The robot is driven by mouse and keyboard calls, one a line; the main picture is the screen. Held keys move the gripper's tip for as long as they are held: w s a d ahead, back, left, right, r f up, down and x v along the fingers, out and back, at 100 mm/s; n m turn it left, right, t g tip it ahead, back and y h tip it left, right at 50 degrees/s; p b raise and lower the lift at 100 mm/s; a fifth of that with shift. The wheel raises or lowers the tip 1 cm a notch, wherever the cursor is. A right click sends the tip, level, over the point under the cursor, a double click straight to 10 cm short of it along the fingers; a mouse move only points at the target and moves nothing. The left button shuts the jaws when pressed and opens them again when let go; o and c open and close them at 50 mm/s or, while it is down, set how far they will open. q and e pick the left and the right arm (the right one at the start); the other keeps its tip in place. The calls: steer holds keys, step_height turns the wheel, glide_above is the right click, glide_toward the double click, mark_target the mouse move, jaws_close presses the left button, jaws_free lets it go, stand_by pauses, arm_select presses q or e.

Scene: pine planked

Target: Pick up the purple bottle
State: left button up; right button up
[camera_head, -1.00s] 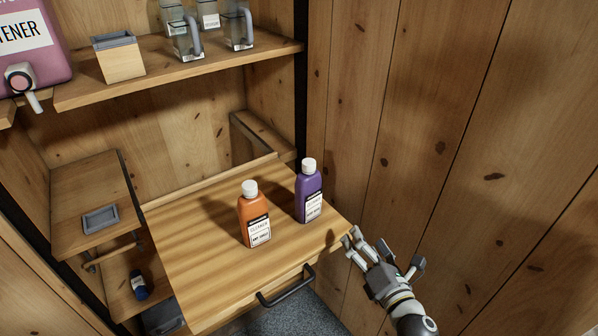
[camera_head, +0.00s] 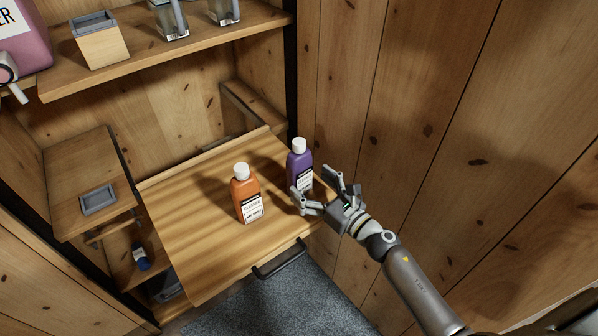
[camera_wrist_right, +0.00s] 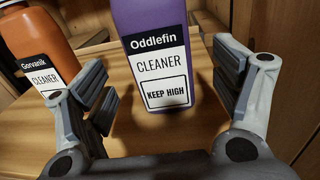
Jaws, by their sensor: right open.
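The purple bottle (camera_head: 298,160) with a white cap stands upright on the wooden pull-out board (camera_head: 190,240), near its right edge. My right gripper (camera_head: 314,188) is open just in front of and to the right of the bottle. In the right wrist view, the purple bottle (camera_wrist_right: 165,70) fills the centre, between and beyond the two spread fingers of the right gripper (camera_wrist_right: 165,95). Its label reads "Oddlefin CLEANER KEEP HIGH". I cannot tell whether a finger touches it. My left gripper does not show.
An orange bottle (camera_head: 245,195) stands upright just left of the purple one; it also shows in the right wrist view (camera_wrist_right: 35,40). A wood-plank wall (camera_head: 440,130) rises close on the right. A shelf (camera_head: 170,62) with containers is above. The board's left part is clear.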

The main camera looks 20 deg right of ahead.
mark_target(305, 179)
steer(key=p+x, duration=0.1)
steer(key=x, duration=0.4)
steer(key=shift+f, duration=0.15)
steer(key=c, duration=1.4)
steer(key=shift+c, duration=0.8)
